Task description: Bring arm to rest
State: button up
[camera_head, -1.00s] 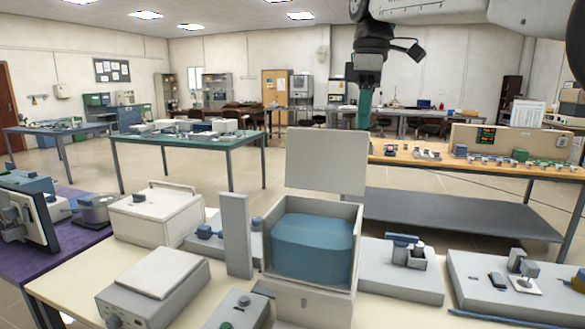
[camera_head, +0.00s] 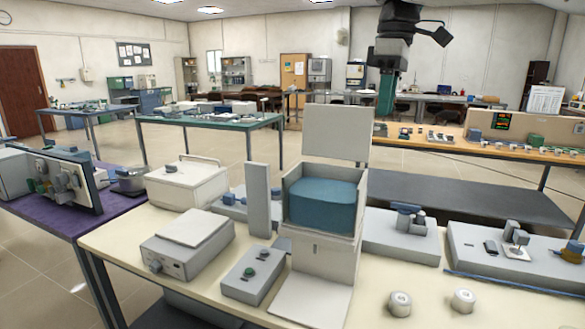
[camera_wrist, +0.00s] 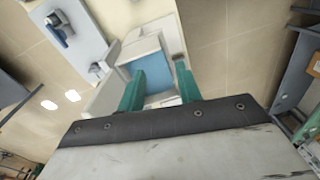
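My gripper (camera_head: 387,95) hangs at the end of my arm at the upper right of the head view, with green fingers pointing down. In the wrist view, the two green fingers of my gripper (camera_wrist: 159,85) stand apart with nothing held between them. A white furnace-like box (camera_head: 359,226) with a raised lid panel (camera_head: 336,133) and a blue inside (camera_head: 322,204) stands on the cream table. Its blue inside (camera_wrist: 152,76) also shows beyond the fingers in the wrist view. My gripper appears well above the table and touches nothing visible.
The cream table (camera_head: 225,300) also bears a grey control box (camera_head: 253,274), a white unit (camera_head: 187,184) and two small round pieces, one of them a white cylinder (camera_head: 400,303). A wooden bench (camera_head: 400,142) stands behind at right, a green-topped table (camera_head: 215,122) at left. Tiled floor lies between.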

jog(key=s+d+f+m, duration=0.2)
jog(key=s+f+m, duration=0.2)
jog(key=s+f, duration=0.4)
jog(key=s+d+f+m+t, duration=0.1)
jog(key=s+d+f+m, duration=0.2)
jog(key=s+f, duration=0.4)
jog(key=s+d+f+m, duration=0.3)
jog(key=s+f+m, duration=0.2)
jog(key=s, duration=1.2)
notch_tip(320, 180, down, 4)
jog(key=shift+s+d+r+t+h, duration=0.15)
jog(key=shift+s+t+h, duration=0.15)
jog(key=shift+t+h, duration=0.1)
jog(key=shift+d, duration=0.1)
